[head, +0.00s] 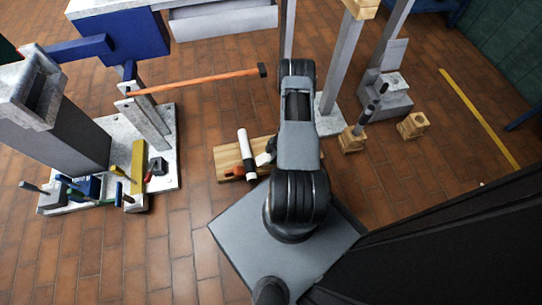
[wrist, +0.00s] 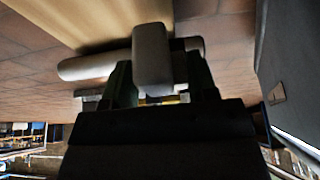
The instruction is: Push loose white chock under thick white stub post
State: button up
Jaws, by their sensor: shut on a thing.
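The thick white stub post (head: 246,153) is a cylinder that appears to lie across a wooden board on the floor. In the wrist view the post (wrist: 85,68) runs sideways behind the fingers, its middle hidden. The white chock (wrist: 152,58) is a pale block between the two dark fingers of my gripper (wrist: 158,88), which is shut on it. The chock's far end overlaps the post in this view; I cannot tell whether they touch. In the head view my gripper (head: 267,155) is just right of the post, with the chock mostly hidden by my arm.
A long orange bar (head: 195,80) extends above the floor behind. A pale base plate with tools (head: 160,185) stands left. Wooden blocks (head: 412,125) stand right. Brick floor in front left is clear.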

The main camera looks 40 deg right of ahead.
aim_at(264, 167)
jog(key=shift+f, duration=0.15)
jog(key=shift+f+b, duration=3.4)
jog(key=shift+f, duration=0.3)
jog(key=shift+w+a, duration=0.25)
jog(key=shift+a, duration=0.25)
jog(key=shift+w+a, duration=0.2)
jog(key=shift+a, duration=0.3)
jog(key=o, duration=1.1)
jog(key=shift+c, duration=0.2)
jog(key=p+v, duration=0.7)
jog(key=v, duration=0.6)
jog(key=shift+r, duration=0.45)
